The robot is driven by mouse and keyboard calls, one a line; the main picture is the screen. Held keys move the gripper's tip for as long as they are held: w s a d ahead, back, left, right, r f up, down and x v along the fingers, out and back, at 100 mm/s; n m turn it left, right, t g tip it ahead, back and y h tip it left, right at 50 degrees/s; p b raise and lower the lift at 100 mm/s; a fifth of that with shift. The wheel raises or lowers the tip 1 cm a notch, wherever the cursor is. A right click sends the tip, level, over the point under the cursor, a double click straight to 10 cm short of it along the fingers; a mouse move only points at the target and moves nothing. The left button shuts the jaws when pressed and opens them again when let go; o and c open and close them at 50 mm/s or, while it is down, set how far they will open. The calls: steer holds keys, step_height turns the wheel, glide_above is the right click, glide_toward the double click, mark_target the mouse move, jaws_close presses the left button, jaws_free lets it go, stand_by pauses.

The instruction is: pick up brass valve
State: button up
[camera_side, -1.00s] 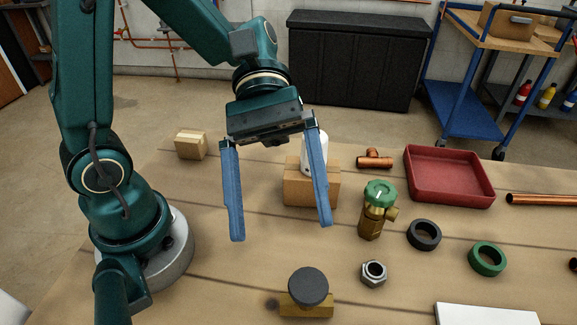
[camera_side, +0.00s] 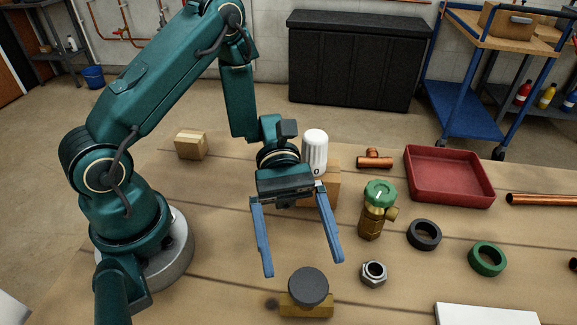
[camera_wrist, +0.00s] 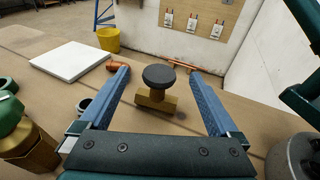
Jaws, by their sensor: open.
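A brass valve with a round black knob (camera_side: 308,288) stands on the wooden table near the front in the side view. In the wrist view this black-knobbed valve (camera_wrist: 157,98) lies between and beyond my fingers. A second brass fitting with a green cap (camera_side: 377,210) stands to the right of my gripper. It also shows at the left edge of the wrist view (camera_wrist: 28,145). My gripper (camera_side: 303,267) is open and empty, with its two blue fingers pointing down toward the black-knobbed valve and apart from it. In the wrist view my gripper (camera_wrist: 159,72) spans wider than the valve.
A white thermostatic head (camera_side: 315,150) stands by a cardboard block (camera_side: 332,185) behind my gripper. A steel nut (camera_side: 373,273), black ring (camera_side: 424,235) and green ring (camera_side: 487,259) lie to the right. A red tray (camera_side: 450,193) and copper tee (camera_side: 374,160) are farther back.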

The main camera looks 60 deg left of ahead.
mark_target(315, 310)
steer(key=shift+s+d+f, duration=0.25)
steer(key=shift+d+f, duration=0.25)
steer(key=shift+f, duration=0.05)
steer(key=shift+x, duration=3.25)
steer(key=shift+f, duration=0.1)
jaws_close()
